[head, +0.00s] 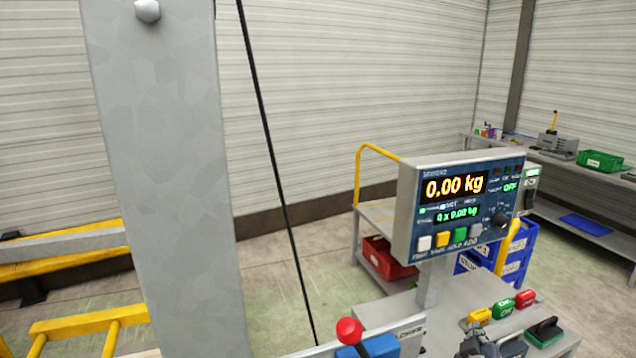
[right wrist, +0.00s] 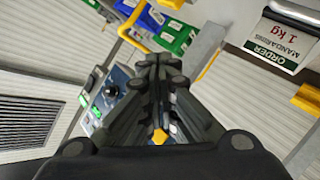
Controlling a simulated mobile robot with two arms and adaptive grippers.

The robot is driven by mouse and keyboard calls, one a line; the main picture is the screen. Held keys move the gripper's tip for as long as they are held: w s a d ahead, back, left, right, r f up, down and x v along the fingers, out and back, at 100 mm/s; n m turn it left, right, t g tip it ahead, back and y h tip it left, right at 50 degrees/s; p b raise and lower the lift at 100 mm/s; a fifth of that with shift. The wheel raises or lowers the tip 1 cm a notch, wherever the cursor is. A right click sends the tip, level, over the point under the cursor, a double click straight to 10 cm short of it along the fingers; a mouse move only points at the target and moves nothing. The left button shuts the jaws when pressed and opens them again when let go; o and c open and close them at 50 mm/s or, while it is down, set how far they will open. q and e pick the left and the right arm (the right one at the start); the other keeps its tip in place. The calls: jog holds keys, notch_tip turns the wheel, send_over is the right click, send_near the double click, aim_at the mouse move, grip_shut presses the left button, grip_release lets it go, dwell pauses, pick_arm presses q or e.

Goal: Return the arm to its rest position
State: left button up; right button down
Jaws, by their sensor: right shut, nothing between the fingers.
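My right gripper (head: 482,338) shows at the bottom edge of the head view, over the grey bench top below the scale display. Only its upper part is in the picture. In the right wrist view its dark fingers (right wrist: 158,100) are closed together with nothing held between them. The fingers point toward the wall side, with the scale display (right wrist: 112,95) to their left. My left gripper is in neither view.
The scale display (head: 458,205) reads 0.00 kg. Yellow, green and red blocks (head: 503,308) and a green-black pad (head: 545,332) lie near the right gripper. A red knob (head: 349,331) stands left. A tall grey post (head: 165,170) blocks the left. An order card (right wrist: 280,42) hangs upper right.

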jog(key=s+a+f+g+y, duration=0.25)
jog(key=s+a+f, duration=0.25)
jog(key=s, duration=0.7)
jog(key=s+a+f+g+y, duration=0.2)
jog(key=s+a+f+g, duration=0.25)
jog(key=s, duration=0.65)
jog(key=s+a+f+g+y, duration=0.35)
jog(key=s+a, duration=0.25)
jog(key=s, duration=0.6)
jog(key=s+d+f+b+x, duration=0.1)
jog(key=s+x, duration=0.1)
jog(key=x, duration=0.8)
jog(key=s+d+b+x, duration=0.1)
jog(key=s+x, duration=0.1)
jog(key=x, duration=0.8)
jog(key=s+d+f+b+x, duration=0.1)
jog(key=s+b+x, duration=0.1)
jog(key=x, duration=0.8)
jog(key=s+d+f+g+h+b, duration=0.1)
jog(key=s+d+f+b, duration=0.1)
jog(key=s+f, duration=1.6)
jog(key=shift+d+f+b, duration=0.3)
jog(key=shift+d, duration=0.1)
jog(key=shift+s+g, duration=0.1)
jog(key=shift+g, duration=0.15)
